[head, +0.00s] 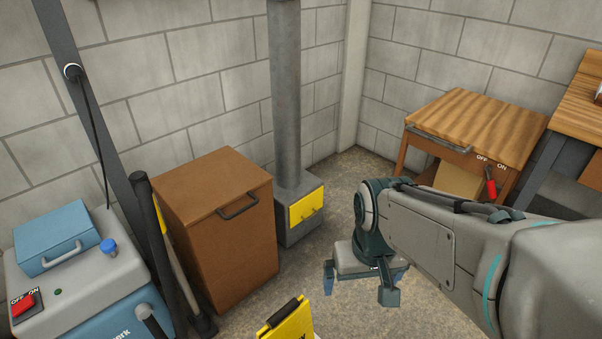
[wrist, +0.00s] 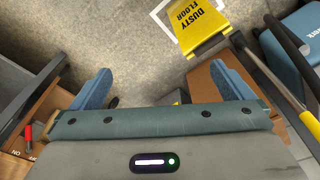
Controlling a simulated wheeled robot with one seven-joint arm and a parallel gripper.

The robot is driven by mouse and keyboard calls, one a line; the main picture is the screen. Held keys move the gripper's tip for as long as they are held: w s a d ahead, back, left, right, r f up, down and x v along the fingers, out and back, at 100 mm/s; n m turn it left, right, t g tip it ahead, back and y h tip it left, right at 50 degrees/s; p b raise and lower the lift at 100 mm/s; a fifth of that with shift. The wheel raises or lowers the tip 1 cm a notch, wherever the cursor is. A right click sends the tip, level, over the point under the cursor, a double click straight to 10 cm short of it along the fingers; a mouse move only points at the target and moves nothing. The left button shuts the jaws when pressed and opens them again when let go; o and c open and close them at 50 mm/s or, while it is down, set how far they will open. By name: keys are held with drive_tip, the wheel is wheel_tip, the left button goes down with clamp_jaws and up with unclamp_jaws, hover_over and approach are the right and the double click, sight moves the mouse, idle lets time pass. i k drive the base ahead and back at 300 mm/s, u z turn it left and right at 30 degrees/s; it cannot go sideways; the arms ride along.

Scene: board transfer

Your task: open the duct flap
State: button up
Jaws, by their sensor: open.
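The duct flap (head: 307,205) is a yellow panel with a small handle, on the front of the grey box at the foot of a vertical grey duct (head: 286,100). It looks flush with the box, so it appears shut. My gripper (head: 358,284) is open and empty, fingers pointing down over the floor, to the right of the flap and apart from it. I cannot make out the flap clearly there.
A brown cabinet (head: 228,255) stands left of the duct. A yellow floor sign (head: 290,324) stands in front; it also shows in the wrist view (wrist: 195,28). A grey-blue machine (head: 100,270) is at left, a wooden bench (head: 475,120) at right.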

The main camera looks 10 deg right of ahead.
sight(301, 209)
drive_tip(key=z, duration=0.55)
drive_tip(key=k, duration=0.65)
drive_tip(key=z, duration=0.8)
drive_tip(key=i, duration=1)
drive_tip(key=u, duration=0.5)
drive_tip(key=i, duration=0.9)
drive_tip(key=u, duration=1.15)
drive_tip(key=i, duration=0.35)
drive_tip(key=u, duration=0.35)
